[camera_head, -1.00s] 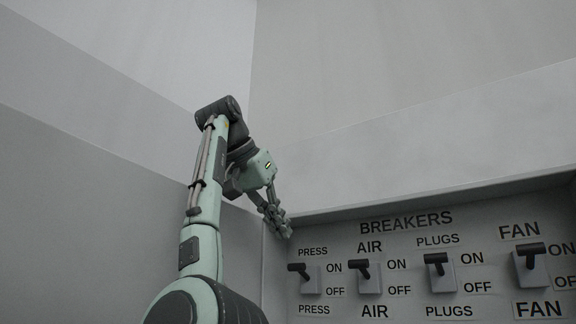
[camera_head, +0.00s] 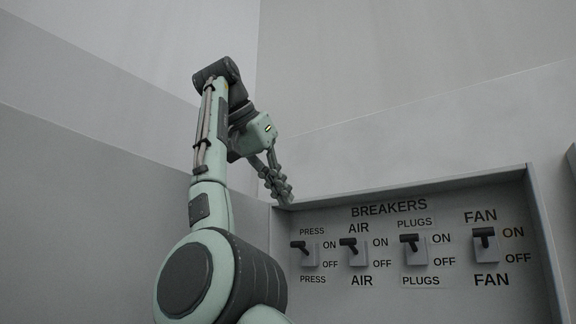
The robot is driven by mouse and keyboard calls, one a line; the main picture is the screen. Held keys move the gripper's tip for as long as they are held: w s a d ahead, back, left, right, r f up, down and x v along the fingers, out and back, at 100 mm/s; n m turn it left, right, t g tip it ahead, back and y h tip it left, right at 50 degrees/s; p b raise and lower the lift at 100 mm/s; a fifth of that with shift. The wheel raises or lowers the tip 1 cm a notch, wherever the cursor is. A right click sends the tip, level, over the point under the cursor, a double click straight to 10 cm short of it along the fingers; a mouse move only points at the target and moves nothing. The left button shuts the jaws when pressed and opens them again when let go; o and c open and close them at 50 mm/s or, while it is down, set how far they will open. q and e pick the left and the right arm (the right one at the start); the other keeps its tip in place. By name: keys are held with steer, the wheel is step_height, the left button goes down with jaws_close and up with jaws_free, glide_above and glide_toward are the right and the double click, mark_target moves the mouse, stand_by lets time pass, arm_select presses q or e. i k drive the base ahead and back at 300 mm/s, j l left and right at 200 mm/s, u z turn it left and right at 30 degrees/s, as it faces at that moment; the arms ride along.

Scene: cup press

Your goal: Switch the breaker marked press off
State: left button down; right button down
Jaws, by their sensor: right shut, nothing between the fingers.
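The breaker marked PRESS (camera_head: 305,253) is the leftmost switch on the breaker panel (camera_head: 450,270). Its dark lever (camera_head: 299,245) is up, level with the ON label. My right gripper (camera_head: 285,194) is shut and empty. In the picture it shows above and a little left of the PRESS breaker, by the panel's top left corner. I cannot tell whether it touches the panel frame. My left gripper is not in view.
The AIR breaker (camera_head: 356,252), PLUGS breaker (camera_head: 414,249) and FAN breaker (camera_head: 485,246) stand in a row to the right, levers up at ON. The panel has a raised frame (camera_head: 420,186) along its top. Bare grey wall (camera_head: 400,80) lies above.

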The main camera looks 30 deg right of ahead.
mark_target(301, 245)
steer(key=k+j, duration=0.4)
steer(key=i+j+z, duration=0.6)
steer(key=i+j, duration=0.25)
